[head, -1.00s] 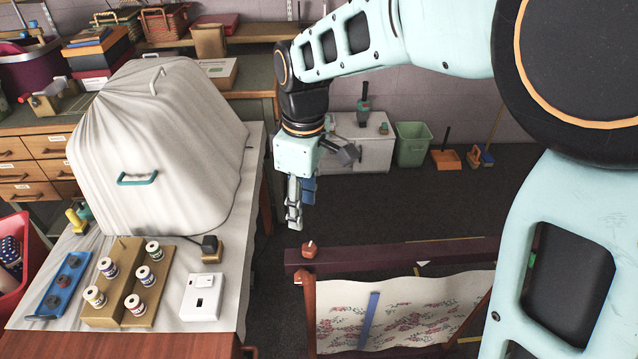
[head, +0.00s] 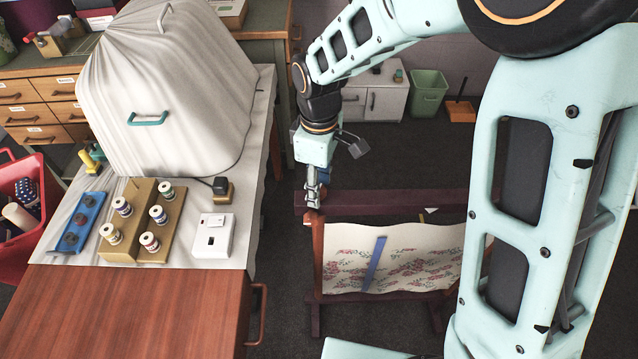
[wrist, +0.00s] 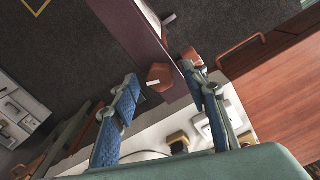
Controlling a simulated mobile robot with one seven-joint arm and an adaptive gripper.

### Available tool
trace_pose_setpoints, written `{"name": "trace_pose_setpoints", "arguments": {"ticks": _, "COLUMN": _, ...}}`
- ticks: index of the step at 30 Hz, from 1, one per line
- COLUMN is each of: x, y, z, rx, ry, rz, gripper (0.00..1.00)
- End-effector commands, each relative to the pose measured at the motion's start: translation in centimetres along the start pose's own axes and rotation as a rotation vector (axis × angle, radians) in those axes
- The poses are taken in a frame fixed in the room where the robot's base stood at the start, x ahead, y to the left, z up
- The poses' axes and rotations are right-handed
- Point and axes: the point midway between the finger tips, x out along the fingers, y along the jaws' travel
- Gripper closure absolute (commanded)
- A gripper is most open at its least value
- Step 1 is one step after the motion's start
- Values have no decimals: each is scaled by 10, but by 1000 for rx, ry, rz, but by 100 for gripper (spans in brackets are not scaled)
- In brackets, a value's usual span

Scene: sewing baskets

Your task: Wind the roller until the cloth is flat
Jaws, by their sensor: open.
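The embroidery frame stands on the floor at centre right of the head view, with a dark maroon roller (head: 395,200) along its top. The floral cloth (head: 440,238) hangs below the roller with a wavy, sagging edge, and a blue strip (head: 375,264) lies across it. My gripper (head: 313,203) is over the roller's left end. In the wrist view, the reddish knob (wrist: 160,76) with a white mark appears between the open blue-padded fingers of my gripper (wrist: 159,74). I cannot tell whether they touch it. In the head view my gripper hides the knob.
A table (head: 130,310) stands left of the frame. It holds a covered machine (head: 170,90), a spool rack (head: 140,250), a white switch box (head: 212,236) and a blue tray (head: 76,224). A green bin (head: 428,92) stands behind.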

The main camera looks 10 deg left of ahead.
Motion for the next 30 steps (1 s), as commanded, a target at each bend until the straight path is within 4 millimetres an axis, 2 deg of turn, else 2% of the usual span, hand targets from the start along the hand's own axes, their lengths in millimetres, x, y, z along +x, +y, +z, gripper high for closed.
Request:
{"name": "trace_pose_setpoints", "arguments": {"ticks": 5, "x": 0, "y": 0, "z": 0, "rx": 0, "ry": 0, "rz": 0, "gripper": 61}}
{"name": "trace_pose_setpoints", "arguments": {"ticks": 16, "x": 0, "y": 0, "z": 0, "rx": 0, "ry": 1, "rz": 0, "gripper": 100}}
{"name": "trace_pose_setpoints", "arguments": {"ticks": 22, "x": 0, "y": 0, "z": -1, "rx": 61, "ry": 1, "rz": 1, "gripper": 100}}
{"name": "trace_pose_setpoints", "arguments": {"ticks": 30, "x": 1, "y": 0, "z": -1, "rx": 287, "ry": 1, "rz": 0, "gripper": 100}}
